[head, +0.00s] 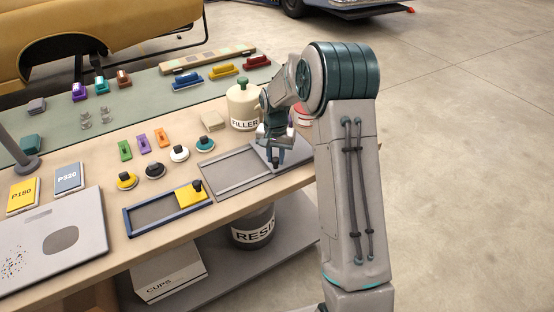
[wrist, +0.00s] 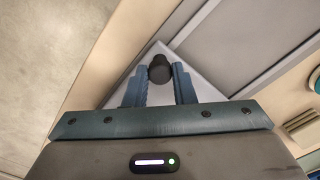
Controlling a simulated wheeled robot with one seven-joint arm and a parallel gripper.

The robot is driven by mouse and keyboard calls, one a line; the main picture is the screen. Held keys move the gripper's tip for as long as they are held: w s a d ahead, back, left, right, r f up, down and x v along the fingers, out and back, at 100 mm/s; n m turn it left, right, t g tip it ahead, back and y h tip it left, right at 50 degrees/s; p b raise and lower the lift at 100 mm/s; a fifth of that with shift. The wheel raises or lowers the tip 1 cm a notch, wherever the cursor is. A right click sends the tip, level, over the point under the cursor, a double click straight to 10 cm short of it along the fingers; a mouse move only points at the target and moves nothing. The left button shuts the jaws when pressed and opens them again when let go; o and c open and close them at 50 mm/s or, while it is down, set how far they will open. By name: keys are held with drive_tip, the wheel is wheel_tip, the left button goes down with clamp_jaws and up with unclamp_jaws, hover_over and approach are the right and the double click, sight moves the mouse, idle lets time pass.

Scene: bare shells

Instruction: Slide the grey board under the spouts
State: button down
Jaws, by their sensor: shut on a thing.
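The grey board (head: 297,146) lies at the right end of a grey-railed tray (head: 228,172) on the bench. In the wrist view the board shows as a light grey corner (wrist: 143,64) with a black knob (wrist: 160,68) on it. My gripper (head: 275,162) is over the board, and its blue fingers (wrist: 160,85) are shut on the knob. The cream FILLER pot (head: 243,108) stands just behind the tray. The RESIN container (head: 253,228) is below the bench top. I cannot make out spouts on either; my arm hides part of the area behind the board.
A blue-framed tray (head: 150,217) with a yellow board (head: 190,194) is in front left. Round-knobbed pieces (head: 179,153) stand left of the grey tray, and a tan block (head: 212,121) behind it. The tray's left part is empty. A red item (head: 303,115) is partly hidden by my arm.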

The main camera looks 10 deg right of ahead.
drive_tip(key=shift+w+d, duration=0.1)
drive_tip(key=shift+d, duration=0.3)
